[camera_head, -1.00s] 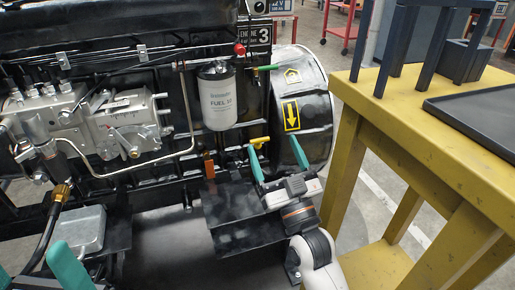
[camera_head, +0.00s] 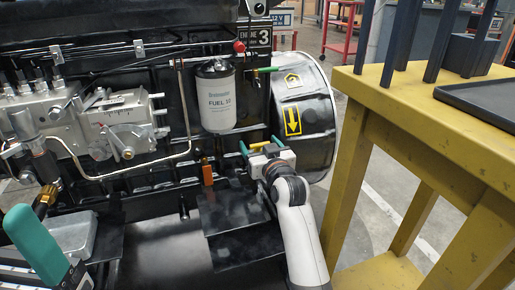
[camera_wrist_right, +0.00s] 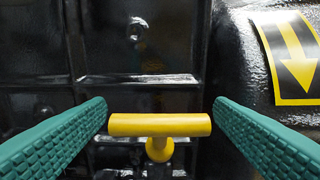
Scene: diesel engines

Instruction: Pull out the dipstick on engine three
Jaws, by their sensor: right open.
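The dipstick's yellow T-shaped handle (camera_head: 259,145) is low on the engine (camera_head: 150,80), left of the round black housing. The engine bears a sign (camera_head: 264,38) with the number 3. My right gripper (camera_head: 261,147) is open at the handle and partly hides it in the head view. In the right wrist view the handle (camera_wrist_right: 160,125) lies crosswise between the two green fingers, with a gap on each side. The stick below the handle is mostly hidden. A green finger of my left gripper (camera_head: 36,245) shows at the lower left; its opening cannot be judged.
A white fuel filter (camera_head: 216,98) hangs above and left of the handle. The round black housing (camera_head: 305,115) with a yellow arrow label is close on the right. An orange piece (camera_head: 207,172) is to the left. A yellow table (camera_head: 440,105) stands at the right.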

